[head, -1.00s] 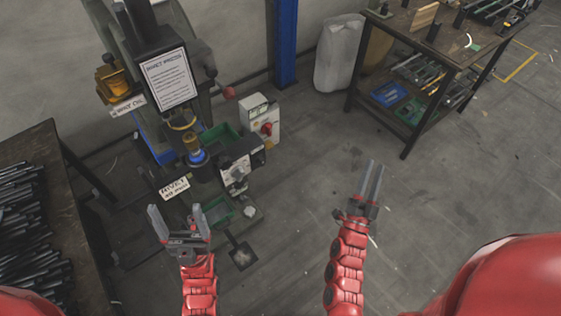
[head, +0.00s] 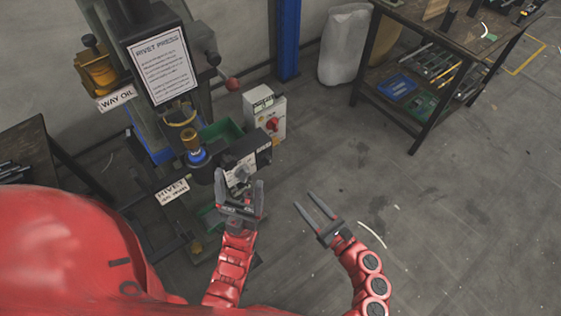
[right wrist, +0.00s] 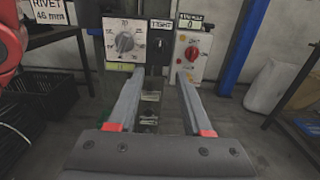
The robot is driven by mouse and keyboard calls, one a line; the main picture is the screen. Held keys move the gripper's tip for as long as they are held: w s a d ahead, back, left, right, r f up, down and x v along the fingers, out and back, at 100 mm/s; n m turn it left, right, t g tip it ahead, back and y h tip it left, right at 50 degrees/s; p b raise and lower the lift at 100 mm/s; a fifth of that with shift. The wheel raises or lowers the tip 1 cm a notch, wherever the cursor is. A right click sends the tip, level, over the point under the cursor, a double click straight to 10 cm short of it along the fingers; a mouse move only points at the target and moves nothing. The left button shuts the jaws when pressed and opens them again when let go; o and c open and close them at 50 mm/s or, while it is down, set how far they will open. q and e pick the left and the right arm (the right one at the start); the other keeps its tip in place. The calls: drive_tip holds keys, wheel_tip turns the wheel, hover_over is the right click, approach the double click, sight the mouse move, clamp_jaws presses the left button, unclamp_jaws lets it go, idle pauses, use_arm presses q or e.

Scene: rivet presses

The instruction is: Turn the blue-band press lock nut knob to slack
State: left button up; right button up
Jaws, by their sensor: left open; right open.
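The rivet press stands left of centre in the head view, with a blue band (head: 197,157) below a brass-coloured part (head: 190,139). In front is a white panel with a grey dial knob (head: 241,173); this knob is clearer in the right wrist view (right wrist: 124,42). A "TIGHT" label (right wrist: 159,28) sits right of it; I cannot tell which part is the lock nut knob. My left gripper (head: 238,180) is open and appears just in front of the panel, hiding its lower part. My right gripper (head: 304,199) is open and empty, apart from the press, pointing toward it (right wrist: 161,72).
A white box with a red knob (head: 272,124) stands right of the panel. A "RIVET" sign (head: 173,191) and a green tray (head: 221,134) are by the press. A workbench (head: 425,100) stands at the upper right. The floor between is clear.

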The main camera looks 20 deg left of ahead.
sight(270, 162)
drive_tip(key=p+x, duration=0.1)
drive_tip(key=x, duration=1.6)
drive_tip(key=shift+c, duration=0.2)
clamp_jaws()
